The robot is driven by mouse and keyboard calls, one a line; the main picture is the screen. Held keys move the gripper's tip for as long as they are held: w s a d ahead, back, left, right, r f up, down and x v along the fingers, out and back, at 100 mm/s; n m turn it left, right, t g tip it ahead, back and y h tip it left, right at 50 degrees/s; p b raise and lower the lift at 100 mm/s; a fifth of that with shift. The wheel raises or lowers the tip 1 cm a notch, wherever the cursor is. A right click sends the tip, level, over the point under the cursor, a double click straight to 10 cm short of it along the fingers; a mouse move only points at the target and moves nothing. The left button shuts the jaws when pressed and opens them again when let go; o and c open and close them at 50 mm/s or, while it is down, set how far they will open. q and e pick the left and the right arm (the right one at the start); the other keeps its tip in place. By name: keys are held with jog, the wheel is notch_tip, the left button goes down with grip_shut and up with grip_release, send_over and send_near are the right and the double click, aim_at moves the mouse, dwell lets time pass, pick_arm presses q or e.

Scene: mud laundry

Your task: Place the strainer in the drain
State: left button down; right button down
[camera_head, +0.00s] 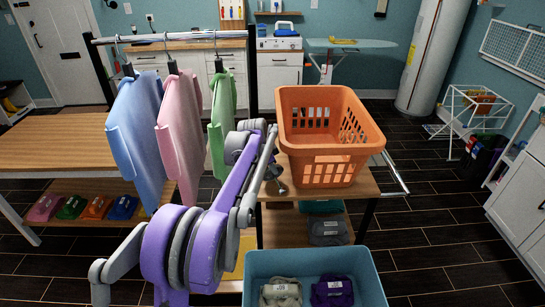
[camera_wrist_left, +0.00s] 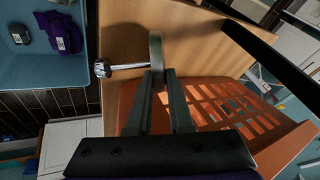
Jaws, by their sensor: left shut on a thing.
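The strainer is a round grey metal disc with a stem and a shiny knob. In the head view the strainer (camera_head: 279,187) shows small at the left part of the wooden cart top, beside the orange basket. In the left wrist view the strainer (camera_wrist_left: 156,48) has its disc edge-on at my fingertips, with its knob pointing left. My left gripper (camera_wrist_left: 160,76) is shut on the disc's edge; in the head view the left gripper (camera_head: 271,173) is small and partly hidden by its own arm. No drain shows in either view. My right gripper is not in view.
An orange laundry basket (camera_head: 332,165) stands on the cart top (camera_head: 359,190), right by my left gripper. A blue bin (camera_head: 366,283) with folded cloths is in front. Hanging shirts (camera_head: 176,128) are left of my arm. Dark floor on the right is mostly free.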

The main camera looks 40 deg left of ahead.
pick_arm(q)
jog(key=w+a, duration=0.3)
jog(key=shift+w+r+p, duration=0.15)
jog(key=shift+w+p, duration=0.15)
jog(key=shift+p, duration=0.1)
jog(key=shift+w+a+f, duration=0.2)
jog(key=shift+w+a, duration=0.05)
jog(key=shift+w, duration=0.05)
jog(key=shift+f, duration=0.25)
jog(key=shift+s+d, duration=0.1)
jog(key=shift+f, duration=0.15)
jog(key=c, duration=0.8)
grip_release()
